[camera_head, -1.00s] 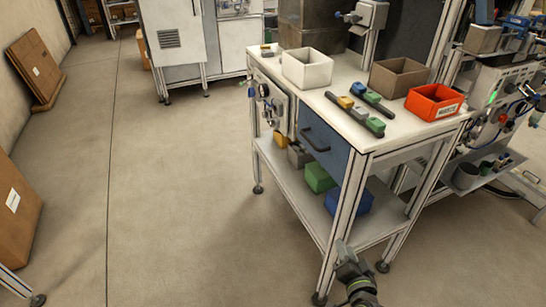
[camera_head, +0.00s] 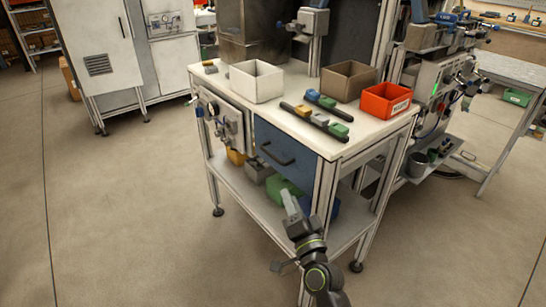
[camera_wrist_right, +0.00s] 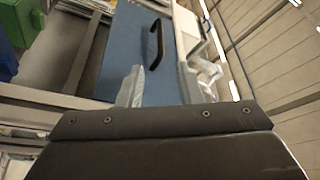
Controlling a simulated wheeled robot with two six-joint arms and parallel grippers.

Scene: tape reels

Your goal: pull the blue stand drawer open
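The stand's blue drawer (camera_head: 300,155) is in the front of the white-topped stand and looks shut, its face about flush with the frame. Its dark bar handle (camera_head: 277,154) is on the drawer front. My right gripper (camera_head: 291,206) is below and in front of the drawer, apart from the handle. In the right wrist view the blue drawer front (camera_wrist_right: 125,60) and the handle (camera_wrist_right: 156,45) show ahead of my right gripper (camera_wrist_right: 166,85). Its two fingers are spread with nothing between them. My left gripper is not in view.
The stand top holds a white bin (camera_head: 256,82), a brown bin (camera_head: 348,82), a red bin (camera_head: 386,101) and small coloured blocks on dark strips. The lower shelf (camera_head: 250,197) holds several coloured bins, including a green one (camera_head: 284,188). Open floor (camera_head: 120,220) lies left of the stand.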

